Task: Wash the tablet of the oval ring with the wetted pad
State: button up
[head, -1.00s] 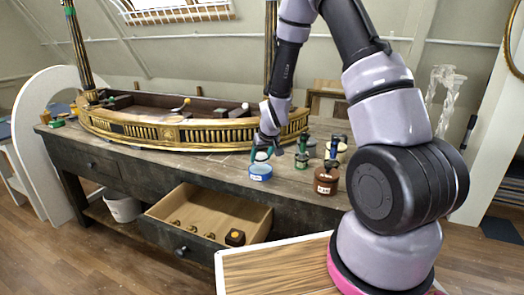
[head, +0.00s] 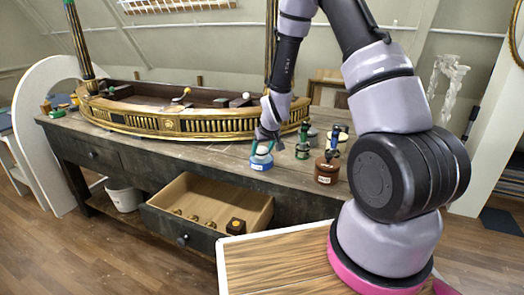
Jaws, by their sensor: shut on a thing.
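My gripper (head: 262,154) is shut on a small pale pad, mostly hidden between its teal fingertips. The fingertips are down at the mouth of a low blue jar (head: 261,165) with a white label, on the front of the bench. I cannot tell how deep the pad sits in it. The gilt console (head: 200,125) lies along the bench to the left, its fluted gold front facing me. A gold ornament on a tablet (head: 168,125) shows near the middle of that front. It is too small to tell if it is the oval ring.
A brown labelled jar (head: 327,171) and a green jar (head: 303,151) stand right of the blue jar. An open drawer (head: 205,210) with several small knobs juts out below the bench (head: 215,163). A white-handled tool (head: 182,94) lies on the console.

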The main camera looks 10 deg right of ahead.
jog(key=shift+f, duration=0.6)
dwell(1.1)
jog(key=shift+r, duration=0.15)
jog(key=shift+r, duration=3.4)
jog(key=shift+s, duration=0.1)
